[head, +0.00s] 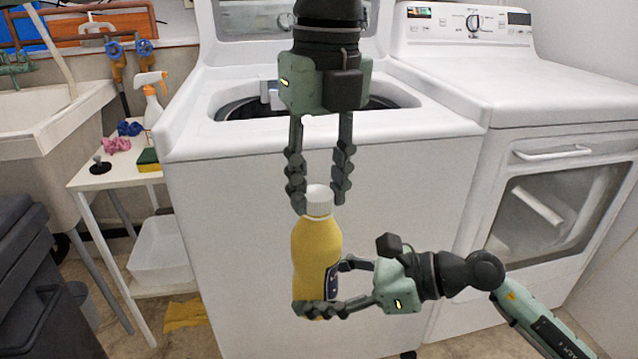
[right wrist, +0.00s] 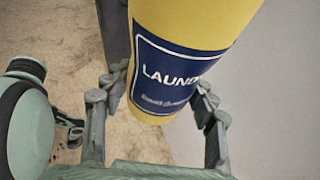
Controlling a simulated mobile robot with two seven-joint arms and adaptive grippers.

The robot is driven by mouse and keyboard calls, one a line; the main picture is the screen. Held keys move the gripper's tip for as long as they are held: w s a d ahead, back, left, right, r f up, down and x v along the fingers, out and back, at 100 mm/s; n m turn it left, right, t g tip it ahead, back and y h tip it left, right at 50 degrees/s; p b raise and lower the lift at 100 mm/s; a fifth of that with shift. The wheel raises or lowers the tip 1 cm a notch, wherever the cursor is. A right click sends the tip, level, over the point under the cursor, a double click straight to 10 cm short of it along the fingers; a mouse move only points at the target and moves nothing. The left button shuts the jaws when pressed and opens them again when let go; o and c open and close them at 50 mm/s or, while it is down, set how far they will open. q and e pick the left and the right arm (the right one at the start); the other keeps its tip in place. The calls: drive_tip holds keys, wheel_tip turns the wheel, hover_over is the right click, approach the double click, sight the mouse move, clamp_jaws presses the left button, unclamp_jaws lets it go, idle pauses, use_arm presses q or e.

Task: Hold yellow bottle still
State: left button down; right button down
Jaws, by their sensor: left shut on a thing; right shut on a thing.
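The yellow bottle (head: 316,248) with a white cap (head: 319,199) is upright in front of the washer in the head view. My left gripper (head: 320,201) comes from above and its fingers are shut on the white cap. My right gripper (head: 324,287) comes from the right and is shut around the lower part of the bottle. In the right wrist view, the yellow bottle (right wrist: 158,112) with its dark blue "LAUND" label sits between the fingers of my right gripper (right wrist: 160,100). The bottle is held in the air above the floor.
An open-lidded top-load washer (head: 240,240) stands behind the bottle, with a dryer (head: 560,190) on the right. A white side table (head: 118,177) holds a spray bottle (head: 152,100), a sponge (head: 148,160) and small items. A white bin (head: 160,256) sits below. A sink (head: 40,120) is at left.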

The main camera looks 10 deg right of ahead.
use_arm(q)
drive_tip(key=shift+r, duration=0.2)
idle(0.4)
drive_tip(key=shift+r, duration=0.9)
